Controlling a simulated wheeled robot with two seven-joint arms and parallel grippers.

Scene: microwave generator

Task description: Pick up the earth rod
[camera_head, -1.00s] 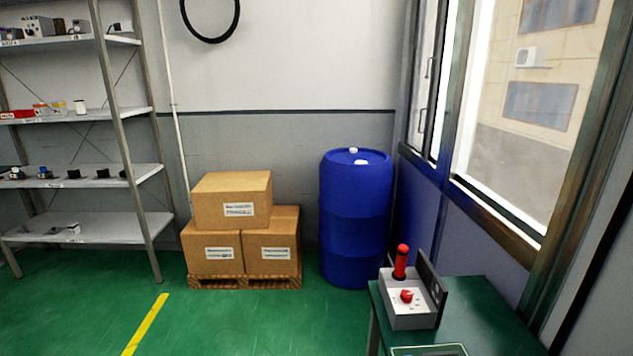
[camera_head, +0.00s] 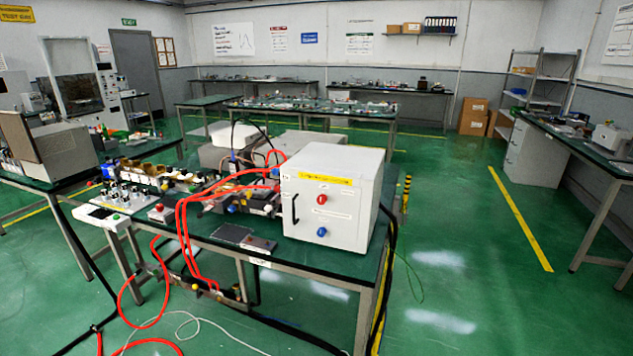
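No thing in view is clearly the earth rod. A thin upright yellow-and-black striped post (camera_head: 405,195) stands just behind the right end of the middle workbench (camera_head: 262,258); I cannot tell whether it is the rod. A white box (camera_head: 335,200) with a black handle and one red and one blue terminal sits on the right end of this bench. Red cables (camera_head: 183,235) run from the bench equipment and hang down to the floor. Neither of my grippers is in view.
Black cables (camera_head: 386,275) hang at the bench's right end, and a white cable (camera_head: 205,322) lies on the floor. A side bench (camera_head: 575,148) with a cabinet (camera_head: 535,153) stands at the right. The green floor (camera_head: 465,240) between is clear.

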